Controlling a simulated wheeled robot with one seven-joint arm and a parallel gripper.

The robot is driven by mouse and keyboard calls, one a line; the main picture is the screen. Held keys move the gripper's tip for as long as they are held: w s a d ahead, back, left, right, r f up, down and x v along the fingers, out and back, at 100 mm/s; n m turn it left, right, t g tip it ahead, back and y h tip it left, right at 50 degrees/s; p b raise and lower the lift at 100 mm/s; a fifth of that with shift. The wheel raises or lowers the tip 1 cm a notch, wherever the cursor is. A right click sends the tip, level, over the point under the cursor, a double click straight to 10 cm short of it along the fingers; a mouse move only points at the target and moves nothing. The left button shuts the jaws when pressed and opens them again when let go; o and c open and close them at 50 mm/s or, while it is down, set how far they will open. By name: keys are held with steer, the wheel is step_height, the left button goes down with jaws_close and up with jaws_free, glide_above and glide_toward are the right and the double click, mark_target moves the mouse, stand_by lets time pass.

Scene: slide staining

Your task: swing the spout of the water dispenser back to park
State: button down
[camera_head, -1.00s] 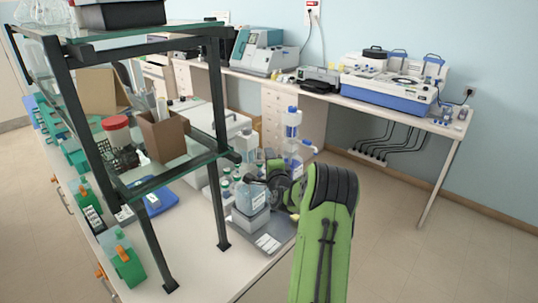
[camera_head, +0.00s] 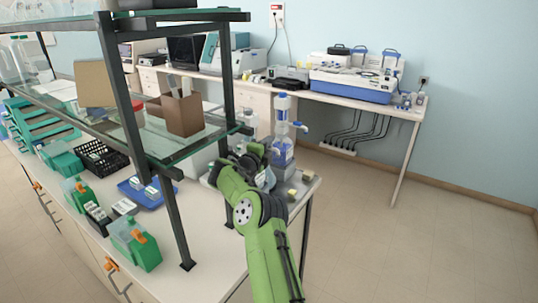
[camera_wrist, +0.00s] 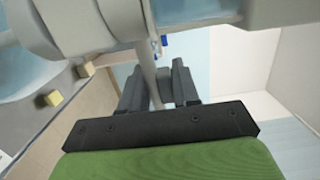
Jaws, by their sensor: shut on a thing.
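The water dispenser (camera_head: 283,150) is a tall white and blue column with a blue cap, upright near the right end of the bench. A short white arm sticks out to its right near the top. My gripper (camera_head: 262,158) is beside its left side in the head view, its fingertips mostly hidden by my arm. In the wrist view my gripper (camera_wrist: 157,88) has its dark fingers on both sides of a thin pale rod, which looks like the spout (camera_wrist: 147,72), and is shut on it. Large white rounded parts fill the top of the wrist view.
A glass-shelved rack (camera_head: 172,155) with dark posts stands close to the left of my arm. Green containers (camera_head: 135,243) and a blue tray (camera_head: 147,190) lie on the bench. Small yellowish blocks (camera_wrist: 54,99) show in the wrist view. Open floor lies to the right.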

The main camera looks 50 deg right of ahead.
steer(key=shift+a+f+m+g+b, duration=0.25)
steer(key=shift+m+g+b, duration=0.15)
steer(key=shift+g+b, duration=0.35)
steer(key=shift+s+a+r, duration=0.1)
steer(key=shift+r, duration=0.1)
steer(key=c, duration=0.9)
jaws_free()
